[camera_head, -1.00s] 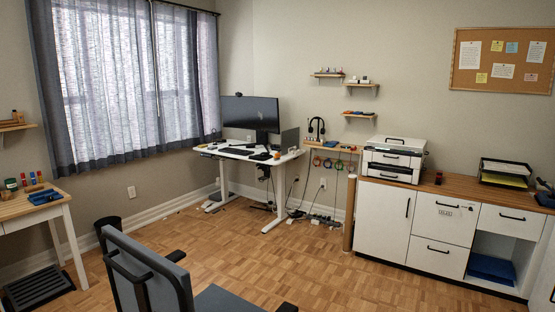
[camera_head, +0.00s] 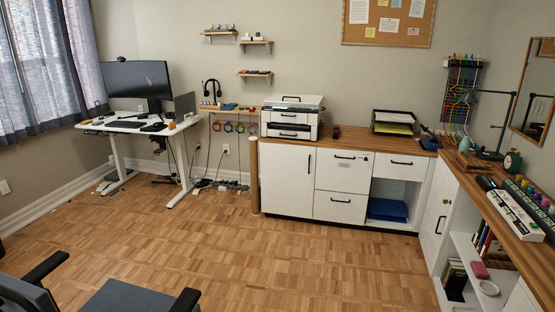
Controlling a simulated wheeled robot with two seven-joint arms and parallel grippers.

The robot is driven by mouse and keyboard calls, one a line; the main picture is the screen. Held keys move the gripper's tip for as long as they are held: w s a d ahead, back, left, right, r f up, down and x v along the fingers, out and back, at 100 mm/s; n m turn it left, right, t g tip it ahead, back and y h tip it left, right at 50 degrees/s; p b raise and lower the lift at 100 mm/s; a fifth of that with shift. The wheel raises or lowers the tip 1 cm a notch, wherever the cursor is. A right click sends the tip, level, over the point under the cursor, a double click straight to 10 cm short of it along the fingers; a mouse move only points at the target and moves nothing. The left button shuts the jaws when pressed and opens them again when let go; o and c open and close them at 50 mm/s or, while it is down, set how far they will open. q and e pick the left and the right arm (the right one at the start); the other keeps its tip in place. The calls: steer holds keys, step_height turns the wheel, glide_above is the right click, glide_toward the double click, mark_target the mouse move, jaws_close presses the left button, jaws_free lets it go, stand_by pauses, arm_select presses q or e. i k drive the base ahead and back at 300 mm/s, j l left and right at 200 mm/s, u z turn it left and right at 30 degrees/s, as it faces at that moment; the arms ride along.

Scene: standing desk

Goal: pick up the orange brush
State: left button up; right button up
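I cannot make out an orange brush for certain. A small orange item (camera_head: 172,125) sits at the right end of the standing desk (camera_head: 128,125), too small to identify. Neither of my grippers shows in the view.
An office chair (camera_head: 40,290) stands at the bottom left. White cabinets (camera_head: 287,178) with a printer (camera_head: 291,118) line the back wall. A wooden counter (camera_head: 497,220) with power strips runs along the right. Open parquet floor (camera_head: 240,255) fills the middle.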

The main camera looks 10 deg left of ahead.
mark_target(172, 125)
steer(key=i+z, duration=0.3)
steer(key=i, duration=1.1)
steer(key=i+u, duration=0.15)
steer(key=i, duration=0.6)
steer(key=i+l+u, duration=0.15)
steer(key=i, duration=0.55)
steer(key=i+j+u, duration=0.2)
steer(key=i+u, duration=0.8)
steer(key=i+l+u, duration=0.2)
steer(key=i+u, duration=0.75)
steer(key=i, duration=0.85)
steer(key=i+j+z, duration=0.15)
steer(key=i+z, duration=0.25)
steer(key=i+j+z, duration=0.25)
steer(key=i+z, duration=0.15)
steer(key=i+j+z, duration=0.6)
steer(key=j+z, duration=0.15)
steer(key=j, duration=0.15)
